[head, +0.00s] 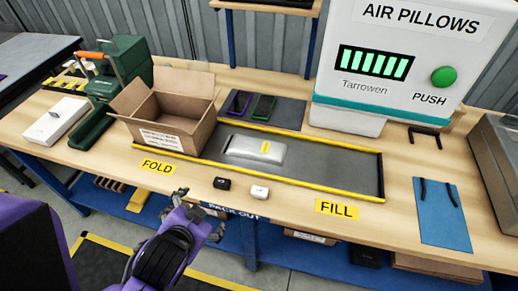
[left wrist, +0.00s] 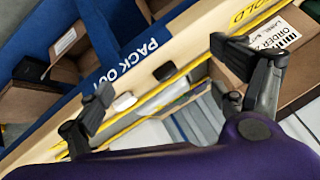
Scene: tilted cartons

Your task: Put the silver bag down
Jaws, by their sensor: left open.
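My right gripper is not in view.
An open carton (head: 170,115) stands left of the bag. A black item (head: 222,183) and a white item (head: 259,192) lie near the front edge. Two phones (head: 252,105) lie behind the bag. The air pillow machine (head: 405,60) stands behind right. The strip's right part is clear.

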